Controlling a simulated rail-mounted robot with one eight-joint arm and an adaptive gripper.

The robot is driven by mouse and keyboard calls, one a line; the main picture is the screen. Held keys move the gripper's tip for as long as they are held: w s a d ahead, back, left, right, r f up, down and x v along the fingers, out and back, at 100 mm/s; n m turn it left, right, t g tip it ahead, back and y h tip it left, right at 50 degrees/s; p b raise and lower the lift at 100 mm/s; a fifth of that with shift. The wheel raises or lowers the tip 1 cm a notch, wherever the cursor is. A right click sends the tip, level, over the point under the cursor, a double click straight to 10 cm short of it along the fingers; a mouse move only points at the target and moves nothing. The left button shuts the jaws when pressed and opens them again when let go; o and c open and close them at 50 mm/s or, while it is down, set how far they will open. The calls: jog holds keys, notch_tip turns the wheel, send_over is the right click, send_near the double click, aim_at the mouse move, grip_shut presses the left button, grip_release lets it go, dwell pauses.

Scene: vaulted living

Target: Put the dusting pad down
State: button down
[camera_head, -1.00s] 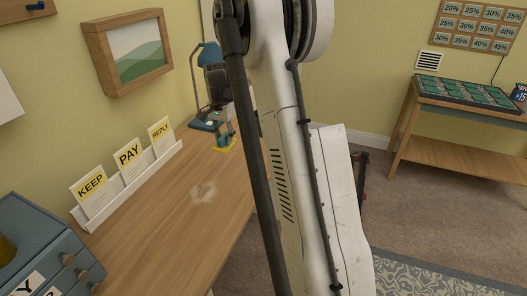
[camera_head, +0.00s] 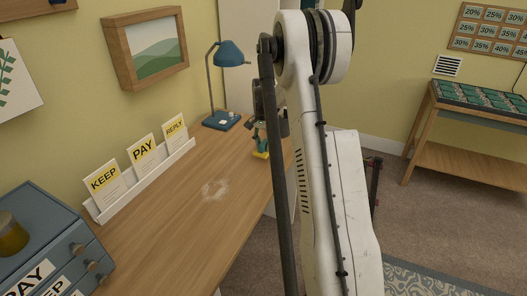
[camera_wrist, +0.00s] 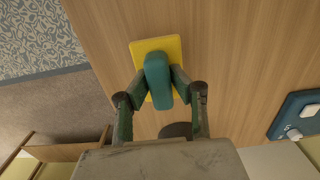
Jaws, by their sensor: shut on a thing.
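The dusting pad has a flat yellow base and a rounded teal handle. In the wrist view the pad (camera_wrist: 140,49) is held by the handle between the fingers of my gripper (camera_wrist: 157,82). In the head view the pad (camera_head: 261,155) is at the far right part of the wooden desk (camera_head: 190,235), near its right edge, below my gripper (camera_head: 259,132). The yellow base faces down toward the desk. I cannot tell whether it touches the wood. My arm hides part of the desk's right side.
A pale dusty smudge (camera_head: 214,189) lies mid-desk. A blue lamp (camera_head: 222,121) stands at the far end. A white card rack (camera_head: 140,181) runs along the wall, and a blue drawer box (camera_head: 45,245) is at near left. The desk's middle is otherwise clear.

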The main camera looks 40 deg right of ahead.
jog(key=shift+f, duration=1.3)
jog(key=shift+f+b, duration=0.2)
jog(key=shift+b, duration=0.15)
jog(key=c, duration=1.5)
grip_release()
jog(key=shift+r, duration=0.2)
